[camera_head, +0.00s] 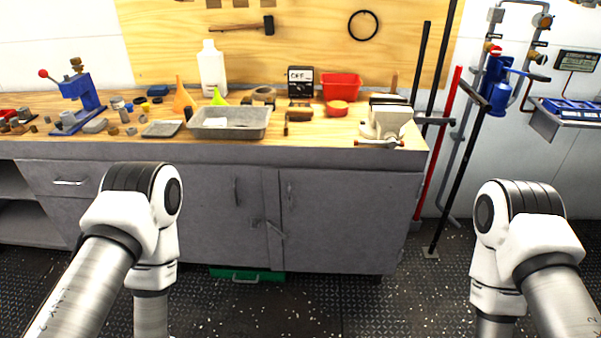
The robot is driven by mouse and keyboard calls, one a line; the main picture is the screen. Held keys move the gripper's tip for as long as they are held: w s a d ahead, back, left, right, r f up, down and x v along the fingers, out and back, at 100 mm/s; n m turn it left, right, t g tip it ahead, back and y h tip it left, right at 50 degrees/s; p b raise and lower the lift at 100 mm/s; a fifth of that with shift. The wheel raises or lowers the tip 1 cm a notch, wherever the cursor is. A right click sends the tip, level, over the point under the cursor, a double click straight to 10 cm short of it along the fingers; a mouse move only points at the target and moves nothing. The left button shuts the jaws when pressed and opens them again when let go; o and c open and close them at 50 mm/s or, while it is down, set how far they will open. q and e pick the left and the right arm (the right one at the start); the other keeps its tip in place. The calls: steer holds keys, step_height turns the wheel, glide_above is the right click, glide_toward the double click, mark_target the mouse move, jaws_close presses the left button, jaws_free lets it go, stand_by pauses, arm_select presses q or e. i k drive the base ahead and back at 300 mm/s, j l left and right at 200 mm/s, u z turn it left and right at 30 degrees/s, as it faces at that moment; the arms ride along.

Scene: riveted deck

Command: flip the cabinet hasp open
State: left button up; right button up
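The cabinet (215,215) is the grey workbench base in front of me, with two doors side by side. The hasp (275,229) is a small dark metal piece across the seam between the doors, with its right end tilted downward. It is too small to tell whether it is latched. A vertical handle (237,191) is on the left door and another handle (290,195) is on the right door. My arms come in at the lower left and lower right, bent downward and well apart from the cabinet. Both grippers are below the picture.
The wooden benchtop (330,132) holds a grey tray (229,122), a red bin (342,86) and a vise (386,120). A green case (247,275) lies under the cabinet. Poles lean at the right end. The floor (330,310) between my arms is clear.

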mark_target(287, 235)
steer(key=i+l+u, duration=0.1)
steer(key=i+u, duration=0.25)
steer(key=i, duration=0.7)
steer(key=i+l+u, duration=0.1)
steer(key=l+u, duration=0.25)
steer(key=l, duration=0.85)
steer(key=l+u, duration=0.4)
steer(key=l, duration=0.8)
steer(key=i+l+u, duration=0.1)
steer(key=l, duration=0.4)
steer(key=i+l, duration=0.15)
steer(key=l, duration=0.4)
steer(key=i+l+u, duration=0.15)
steer(key=l, duration=0.35)
steer(key=k, duration=0.05)
